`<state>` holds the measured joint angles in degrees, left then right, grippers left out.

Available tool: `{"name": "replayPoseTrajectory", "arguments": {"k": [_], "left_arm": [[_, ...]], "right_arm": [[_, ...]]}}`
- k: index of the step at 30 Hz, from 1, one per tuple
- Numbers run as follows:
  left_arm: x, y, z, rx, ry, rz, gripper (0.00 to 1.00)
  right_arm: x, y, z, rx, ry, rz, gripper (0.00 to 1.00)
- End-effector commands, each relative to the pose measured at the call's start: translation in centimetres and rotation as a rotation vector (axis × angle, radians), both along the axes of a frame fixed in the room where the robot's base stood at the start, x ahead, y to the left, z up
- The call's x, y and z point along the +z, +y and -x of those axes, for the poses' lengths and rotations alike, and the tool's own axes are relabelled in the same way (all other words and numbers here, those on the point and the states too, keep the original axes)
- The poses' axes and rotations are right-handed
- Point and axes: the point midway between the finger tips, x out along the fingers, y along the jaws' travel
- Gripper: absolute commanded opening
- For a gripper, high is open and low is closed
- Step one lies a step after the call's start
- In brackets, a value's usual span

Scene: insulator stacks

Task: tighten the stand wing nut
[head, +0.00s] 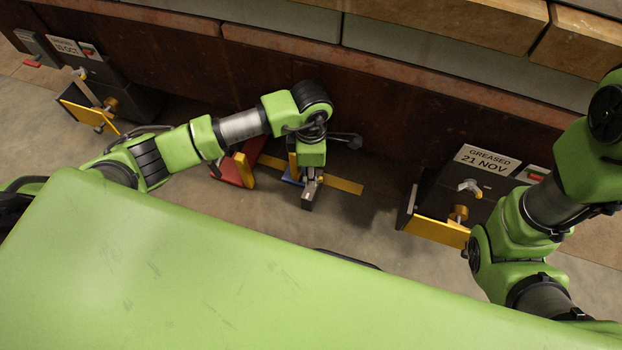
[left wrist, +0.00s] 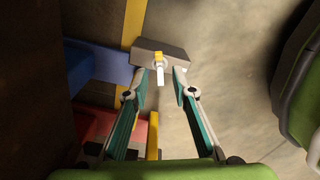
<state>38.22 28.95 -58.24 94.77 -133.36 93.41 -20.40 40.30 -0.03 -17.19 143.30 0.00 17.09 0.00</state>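In the left wrist view a small white-and-yellow piece (left wrist: 160,72) stands on a grey block (left wrist: 140,52); it may be the wing nut, but it is too small to be sure. My left gripper (left wrist: 162,76) is open, its two teal-lined fingers reaching to either side of this piece with a gap between them; I cannot tell if either touches it. In the head view my left gripper (head: 310,184) points down at the low stand, and the wing nut cannot be made out there. Only links of my right arm show; its gripper is out of view.
A blue part (left wrist: 98,65), a red part (left wrist: 95,128) and a yellow strip (head: 342,186) lie around the block. A dark box with a yellow plate (head: 437,231) and a "GREASED 21 NOV" sign (head: 486,160) stands at right; a similar yellow plate (head: 88,116) is at far left. A rusty beam (head: 380,95) runs behind.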

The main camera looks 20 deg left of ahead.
Motion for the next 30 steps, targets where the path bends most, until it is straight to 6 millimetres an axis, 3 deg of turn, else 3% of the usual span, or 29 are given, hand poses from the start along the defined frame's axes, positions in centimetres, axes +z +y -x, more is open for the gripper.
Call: {"name": "replayPoseTrajectory", "arguments": {"k": [4, 14, 17, 30], "left_arm": [[-1.42, -0.02, 0.03, 0.001, 0.002, 0.001, 0.24], [-1.53, -0.02, 0.03, 0.001, 0.001, 0.000, 0.24], [-1.52, -0.02, 0.03, 0.001, 0.001, 0.000, 0.01], [-1.44, 0.04, -0.03, -0.036, 0.000, -0.001, 0.00]], "right_arm": [[-0.99, 0.01, -0.08, 0.000, 0.002, 0.000, 0.33], [-0.99, 0.02, -0.07, 0.000, 0.002, 0.000, 0.33], [-1.00, 0.02, -0.05, 0.000, 0.001, 0.000, 0.33], [-0.86, 0.02, -0.04, -0.001, 0.001, 0.001, 0.33]]}}
